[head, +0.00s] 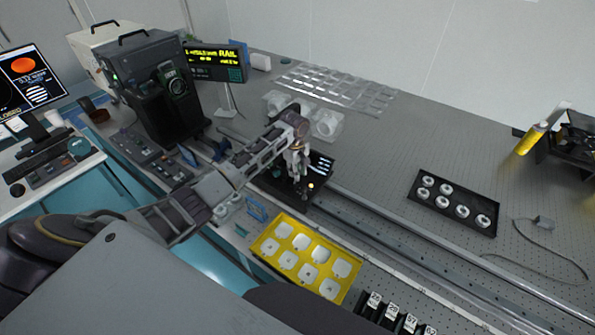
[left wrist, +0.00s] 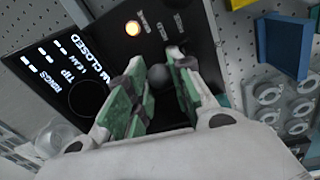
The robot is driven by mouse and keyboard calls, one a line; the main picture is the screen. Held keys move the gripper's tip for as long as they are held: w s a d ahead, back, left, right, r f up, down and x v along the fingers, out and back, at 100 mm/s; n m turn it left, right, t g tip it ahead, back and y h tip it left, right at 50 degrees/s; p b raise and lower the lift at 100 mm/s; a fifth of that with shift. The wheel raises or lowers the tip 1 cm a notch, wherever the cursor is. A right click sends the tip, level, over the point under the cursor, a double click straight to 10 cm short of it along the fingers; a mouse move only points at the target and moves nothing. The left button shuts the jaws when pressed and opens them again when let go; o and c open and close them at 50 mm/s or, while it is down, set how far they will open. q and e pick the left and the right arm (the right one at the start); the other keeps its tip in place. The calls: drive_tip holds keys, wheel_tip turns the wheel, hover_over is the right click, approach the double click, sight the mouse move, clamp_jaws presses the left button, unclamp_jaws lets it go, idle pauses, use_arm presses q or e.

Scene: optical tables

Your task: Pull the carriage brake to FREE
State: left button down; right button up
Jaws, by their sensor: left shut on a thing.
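The black carriage (head: 318,190) sits on the long rail, with a small lit screen on top. In the left wrist view its dark top panel (left wrist: 95,45) carries white lettering with "CLOSED" readable, and a lit orange lamp (left wrist: 133,28). A grey round knob (left wrist: 158,76), which looks like the brake lever's end, stands between my fingertips. My left gripper (head: 297,178) reaches down onto the carriage from above. In the left wrist view its green-padded fingers (left wrist: 158,82) are shut on the knob. The lever's shaft and its position are hidden. My right gripper is not in view.
A yellow tray (head: 346,288) of white pieces lies in front of the rail (head: 400,222). A black tray (head: 480,203) of rings lies behind it at right. Clear round parts (head: 327,124) stand just behind the carriage. A dark instrument (head: 150,95) and rail display (head: 215,60) stand left.

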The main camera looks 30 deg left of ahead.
use_arm(q)
drive_tip(key=shift+s+t, duration=0.25)
drive_tip(key=shift+t, duration=0.15)
drive_tip(key=shift+s+a+r+t+h, duration=0.15)
drive_tip(key=shift+s+t, duration=0.35)
drive_tip(key=shift+t, duration=0.25)
drive_tip(key=shift+s+r+t+h, duration=0.15)
drive_tip(key=shift+s+t, duration=0.3)
drive_tip(key=shift+t, duration=0.3)
drive_tip(key=shift+s+a+f+t, duration=0.1)
drive_tip(key=shift+s+t, duration=0.4)
drive_tip(key=shift+t, duration=0.3)
drive_tip(key=shift+s+f+t, duration=0.1)
drive_tip(key=shift+s+t, duration=0.35)
drive_tip(key=shift+t, duration=0.35)
drive_tip(key=shift+s+a+f+t+h+b, duration=0.1)
drive_tip(key=shift+s+f+t+h+b, duration=0.15)
drive_tip(key=shift+s+t+h+b, duration=0.45)
drive_tip(key=shift+s+a+f+t+b, duration=0.1)
drive_tip(key=shift+s+f+t+b, duration=0.15)
drive_tip(key=shift+t, duration=0.55)
drive_tip(key=shift+s+f+t+b, duration=0.1)
drive_tip(key=shift+s+t+b, duration=0.15)
drive_tip(key=shift+t, duration=0.55)
drive_tip(key=shift+s, duration=0.1)
drive_tip(key=c, duration=1.2)
unclamp_jaws()
